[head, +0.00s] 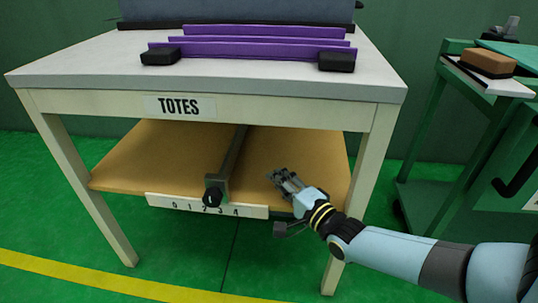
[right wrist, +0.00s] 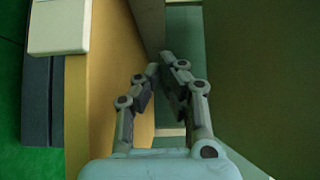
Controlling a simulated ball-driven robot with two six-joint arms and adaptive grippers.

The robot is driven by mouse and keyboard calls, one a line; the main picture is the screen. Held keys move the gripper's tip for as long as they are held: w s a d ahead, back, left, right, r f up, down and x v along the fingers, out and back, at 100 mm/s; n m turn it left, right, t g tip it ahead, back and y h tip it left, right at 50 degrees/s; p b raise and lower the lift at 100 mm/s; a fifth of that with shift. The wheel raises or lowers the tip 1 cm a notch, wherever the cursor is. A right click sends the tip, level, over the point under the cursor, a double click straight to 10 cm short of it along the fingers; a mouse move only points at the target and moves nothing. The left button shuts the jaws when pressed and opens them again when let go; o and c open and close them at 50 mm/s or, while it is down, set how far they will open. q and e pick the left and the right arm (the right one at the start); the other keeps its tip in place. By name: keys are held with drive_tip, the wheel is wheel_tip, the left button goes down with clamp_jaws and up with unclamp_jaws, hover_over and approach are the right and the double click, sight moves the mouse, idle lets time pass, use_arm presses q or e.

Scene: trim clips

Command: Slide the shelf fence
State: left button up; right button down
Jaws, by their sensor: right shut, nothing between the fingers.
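The shelf fence (head: 230,158) is a dark grey bar running front to back on the tan lower shelf (head: 150,160) of the table. A black knob (head: 212,197) sits at its front end, above the 2 and 3 of the white number strip (head: 160,201). My right gripper (head: 276,176) is over the shelf, to the right of the fence and apart from it. Its fingers are shut and empty; they also show in the right wrist view (right wrist: 163,72), with the tan shelf board (right wrist: 110,65) to their left. My left gripper is not in view.
The table top (head: 100,75) carries purple strips (head: 250,48) in black holders. A table leg (head: 348,230) stands close to my right arm. A green cart (head: 425,150) with a brown block (head: 487,62) is at the right.

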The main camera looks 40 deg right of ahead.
drive_tip(key=b, duration=0.2)
approach(233, 152)
drive_tip(key=d, duration=0.1)
drive_tip(key=w+d, duration=0.1)
drive_tip(key=d, duration=0.1)
drive_tip(key=shift+w+f, duration=0.15)
drive_tip(key=shift+f, duration=0.05)
drive_tip(key=w+a, duration=0.1)
drive_tip(key=w+a+b, duration=0.1)
drive_tip(key=w, duration=0.1)
drive_tip(key=shift+r, duration=0.1)
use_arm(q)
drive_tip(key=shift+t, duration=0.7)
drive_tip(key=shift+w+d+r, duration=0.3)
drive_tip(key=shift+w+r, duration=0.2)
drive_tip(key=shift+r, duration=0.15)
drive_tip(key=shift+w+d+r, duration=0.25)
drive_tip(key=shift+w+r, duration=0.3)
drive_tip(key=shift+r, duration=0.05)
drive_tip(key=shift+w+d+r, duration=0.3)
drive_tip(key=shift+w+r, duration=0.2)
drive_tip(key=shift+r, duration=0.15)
use_arm(e)
drive_tip(key=shift+w+a+r, duration=0.1)
drive_tip(key=shift+w+a, duration=0.2)
drive_tip(key=shift+a, duration=0.05)
